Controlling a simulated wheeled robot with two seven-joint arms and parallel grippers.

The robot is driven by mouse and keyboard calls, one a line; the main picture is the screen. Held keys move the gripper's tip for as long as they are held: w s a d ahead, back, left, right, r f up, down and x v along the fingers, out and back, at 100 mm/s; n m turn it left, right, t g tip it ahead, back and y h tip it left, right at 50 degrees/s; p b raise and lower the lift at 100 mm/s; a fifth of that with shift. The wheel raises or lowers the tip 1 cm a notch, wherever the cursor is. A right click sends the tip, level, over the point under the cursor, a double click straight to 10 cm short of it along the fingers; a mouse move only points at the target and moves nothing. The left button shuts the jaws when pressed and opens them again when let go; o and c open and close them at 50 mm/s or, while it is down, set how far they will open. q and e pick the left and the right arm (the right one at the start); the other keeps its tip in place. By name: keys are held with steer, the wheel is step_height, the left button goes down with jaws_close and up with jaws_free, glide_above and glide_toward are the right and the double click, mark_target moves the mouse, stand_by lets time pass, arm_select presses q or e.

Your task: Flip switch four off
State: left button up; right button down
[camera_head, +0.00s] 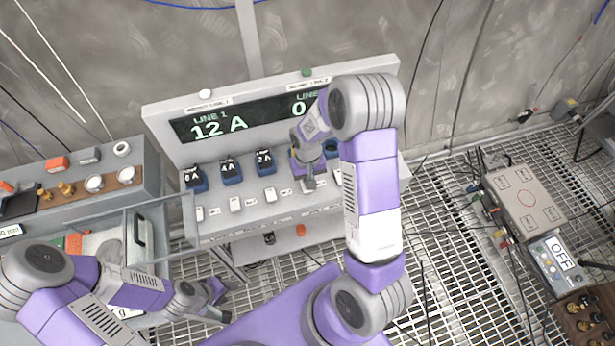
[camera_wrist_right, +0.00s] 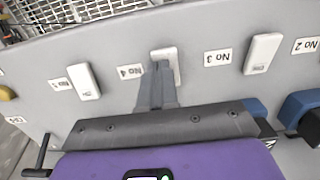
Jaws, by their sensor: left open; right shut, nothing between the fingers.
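The white rocker switch beside the "No 4" label (camera_wrist_right: 130,72), switch four (camera_wrist_right: 168,58), is on the grey panel (camera_head: 225,226). My right gripper is shut and empty; its fingertips (camera_wrist_right: 160,70) overlap the near edge of this switch in the wrist view. I cannot tell whether they touch it. In the head view the right gripper (camera_head: 309,183) hides most of this switch. The display (camera_head: 222,125) reads "LINE 1 12 A"; its right part is covered by my arm. My left gripper (camera_head: 216,291) is open and empty, low in front of the panel.
Neighbouring switches stand close: one beside "No 3" (camera_wrist_right: 262,54) and one on the other side (camera_wrist_right: 84,81). Blue blocks (camera_head: 231,173) stand behind the switch row. A grey box with a clear cover (camera_head: 160,232) is at left. An "OFF" box (camera_head: 558,262) lies at right.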

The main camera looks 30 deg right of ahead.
steer(key=shift+w, duration=0.15)
steer(key=shift+r+p, duration=0.45)
steer(key=shift+r, duration=0.1)
step_height(320, 180, up, 4)
steer(key=p, duration=0.2)
steer(key=shift+w+r+p, duration=0.15)
steer(key=shift+p, duration=0.15)
step_height(320, 180, up, 9)
steer(key=shift+w+f, duration=0.15)
steer(key=shift+f, duration=0.05)
steer(key=shift+d, duration=0.1)
steer(key=p, duration=0.4)
steer(key=shift+s+a+p, duration=0.25)
steer(key=shift+s+p, duration=0.05)
steer(key=shift+s, duration=0.1)
